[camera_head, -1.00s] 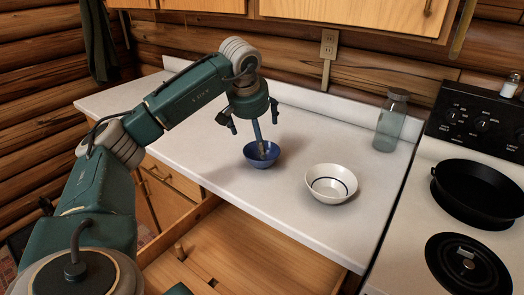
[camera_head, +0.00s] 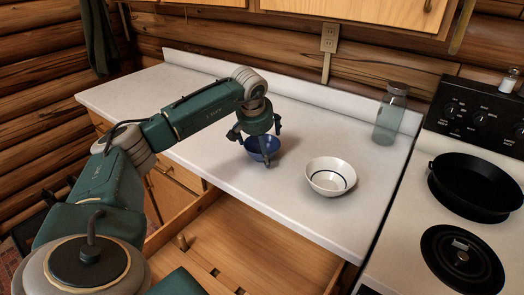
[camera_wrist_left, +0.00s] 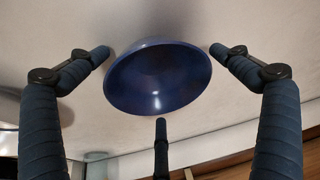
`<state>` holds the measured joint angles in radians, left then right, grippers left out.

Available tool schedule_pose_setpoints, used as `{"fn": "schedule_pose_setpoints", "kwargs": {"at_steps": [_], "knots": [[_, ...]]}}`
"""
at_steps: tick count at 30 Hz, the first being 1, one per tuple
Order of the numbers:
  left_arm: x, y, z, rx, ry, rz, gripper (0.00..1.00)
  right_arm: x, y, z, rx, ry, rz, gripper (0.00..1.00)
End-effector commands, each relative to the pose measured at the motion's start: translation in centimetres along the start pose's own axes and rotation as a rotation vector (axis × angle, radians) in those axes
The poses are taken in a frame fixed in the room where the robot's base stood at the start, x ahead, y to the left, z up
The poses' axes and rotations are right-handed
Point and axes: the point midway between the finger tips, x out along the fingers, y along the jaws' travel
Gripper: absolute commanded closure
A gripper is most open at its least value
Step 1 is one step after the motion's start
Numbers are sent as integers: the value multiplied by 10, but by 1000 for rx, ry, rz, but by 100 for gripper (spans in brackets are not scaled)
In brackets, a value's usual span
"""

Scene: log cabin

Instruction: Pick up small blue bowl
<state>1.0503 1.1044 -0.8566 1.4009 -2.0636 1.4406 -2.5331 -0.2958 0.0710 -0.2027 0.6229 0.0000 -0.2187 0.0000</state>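The small blue bowl (camera_head: 264,147) stands upright on the white counter, partly hidden behind my left gripper in the head view. My left gripper (camera_head: 258,150) is open, low over the bowl, with its fingers spread around it. In the left wrist view the blue bowl (camera_wrist_left: 158,77) lies between the fingers of the left gripper (camera_wrist_left: 160,80). Two fingertips are near its rim on either side and a third is below it in the picture. I see no finger clearly closed on it. My right gripper is not in view.
A white bowl with a dark ring (camera_head: 330,177) stands close to the right of the blue bowl. A glass jar (camera_head: 391,115) is farther back. The stove with a black pan (camera_head: 474,187) is at the right. An open wooden drawer (camera_head: 235,240) sits below the counter edge.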

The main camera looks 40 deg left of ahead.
Motion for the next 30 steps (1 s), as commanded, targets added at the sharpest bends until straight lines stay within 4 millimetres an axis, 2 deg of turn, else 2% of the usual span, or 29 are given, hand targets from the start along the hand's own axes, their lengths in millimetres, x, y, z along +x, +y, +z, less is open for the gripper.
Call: {"fn": "schedule_pose_setpoints", "kwargs": {"at_steps": [1,7,17,22,26,30], "knots": [[0,0,0,0,0,0,8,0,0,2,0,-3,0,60],[0,0,0,0,-1,0,47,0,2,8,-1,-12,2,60],[0,0,1,0,-2,0,48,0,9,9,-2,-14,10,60],[-6,0,-2,0,-2,0,48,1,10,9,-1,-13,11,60],[-21,1,-10,-1,2,2,48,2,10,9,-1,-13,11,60],[-50,1,-22,-1,6,4,48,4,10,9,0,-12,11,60]]}}
